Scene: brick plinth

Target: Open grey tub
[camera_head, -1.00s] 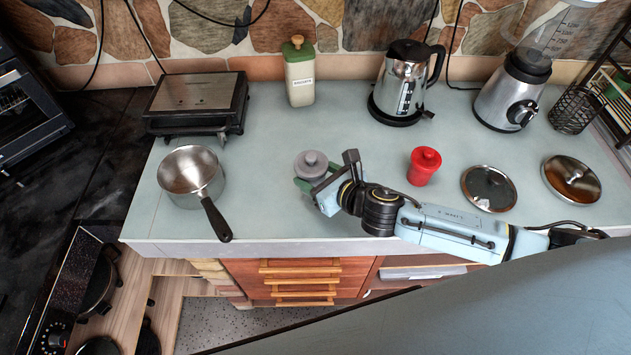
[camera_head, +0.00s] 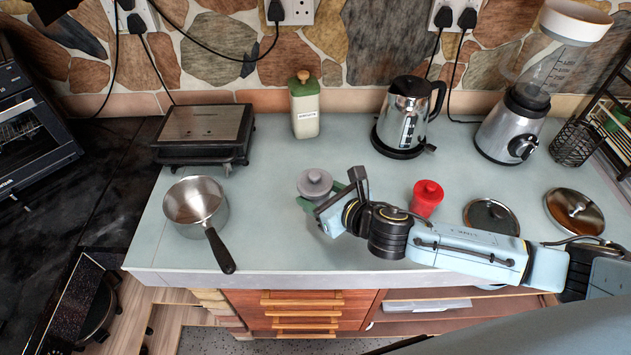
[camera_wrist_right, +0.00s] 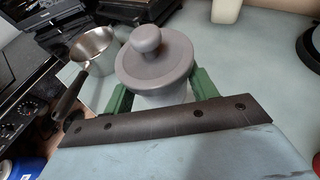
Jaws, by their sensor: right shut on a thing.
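The grey tub (camera_head: 314,184) stands on the counter with its round knobbed lid on, near the middle of the head view. In the right wrist view the grey tub (camera_wrist_right: 155,68) fills the upper middle, lid seated on the body. My right gripper (camera_head: 318,200) is at the tub from the right side. Its green fingers (camera_wrist_right: 160,92) sit on both sides of the tub's body below the lid, shut on it. The dark gripper bar hides the lower part of the tub. My left gripper is not in view.
A saucepan (camera_head: 196,201) stands to the left, its handle pointing toward the front edge. A red tub (camera_head: 426,197) is close to my right arm. A kettle (camera_head: 407,115), a green-lidded canister (camera_head: 305,108) and a sandwich press (camera_head: 204,133) stand behind. Two pan lids lie at right.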

